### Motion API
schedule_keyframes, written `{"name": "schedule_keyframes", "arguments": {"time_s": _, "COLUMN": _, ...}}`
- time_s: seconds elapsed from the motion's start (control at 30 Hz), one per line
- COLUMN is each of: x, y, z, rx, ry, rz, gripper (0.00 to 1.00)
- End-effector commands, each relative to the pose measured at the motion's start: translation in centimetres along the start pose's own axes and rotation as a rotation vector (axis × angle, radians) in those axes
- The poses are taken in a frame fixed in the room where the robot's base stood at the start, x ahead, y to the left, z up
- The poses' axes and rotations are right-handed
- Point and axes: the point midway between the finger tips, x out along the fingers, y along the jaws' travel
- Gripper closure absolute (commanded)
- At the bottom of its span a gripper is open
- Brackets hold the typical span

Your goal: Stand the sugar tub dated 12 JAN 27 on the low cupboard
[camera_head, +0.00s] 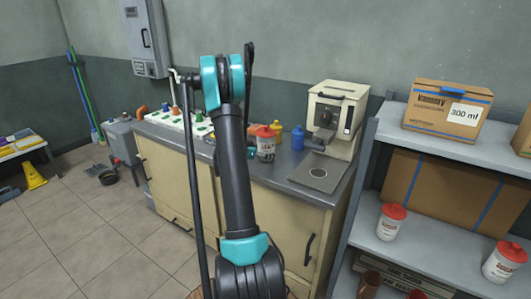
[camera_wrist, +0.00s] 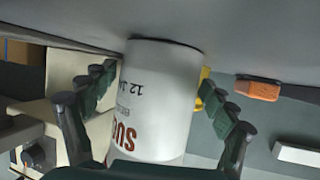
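A white sugar tub with a red lid (camera_head: 265,143) stands on the grey counter top of the beige cabinet (camera_head: 285,215). In the wrist view the tub (camera_wrist: 160,100) appears upside down, with "SU..." in red and a partly visible date starting "12 JA". The rest of the date is hidden round the side. My gripper (camera_wrist: 158,80) has one finger on each side of the tub, with narrow gaps visible. It looks open, and the tub's base appears to rest on the counter. My arm covers part of the counter in the head view.
Similar red-lidded tubs (camera_head: 391,222) (camera_head: 506,262) sit on the right shelf unit (camera_head: 440,246). A low grey cabinet (camera_head: 121,138) stands left.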

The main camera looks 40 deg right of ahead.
Motion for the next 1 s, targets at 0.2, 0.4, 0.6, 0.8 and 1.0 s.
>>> {"name": "schedule_keyframes", "arguments": {"time_s": 0.2, "x": 0.0, "y": 0.0, "z": 0.0, "rx": 0.0, "ry": 0.0, "rz": 0.0, "gripper": 0.11}}
{"name": "schedule_keyframes", "arguments": {"time_s": 0.4, "x": -0.6, "y": -0.1, "z": -0.2, "rx": -0.001, "ry": 0.0, "rz": -0.001, "gripper": 0.11}}
{"name": "schedule_keyframes", "arguments": {"time_s": 0.6, "x": -4.0, "y": -0.1, "z": -0.2, "rx": -0.002, "ry": 0.0, "rz": -0.004, "gripper": 0.11}}
{"name": "schedule_keyframes", "arguments": {"time_s": 0.8, "x": -8.1, "y": -0.1, "z": -0.2, "rx": -0.002, "ry": -0.001, "rz": -0.003, "gripper": 0.11}}
{"name": "schedule_keyframes", "arguments": {"time_s": 1.0, "x": -11.0, "y": -0.1, "z": -0.2, "rx": -0.001, "ry": 0.0, "rz": -0.003, "gripper": 0.11}}
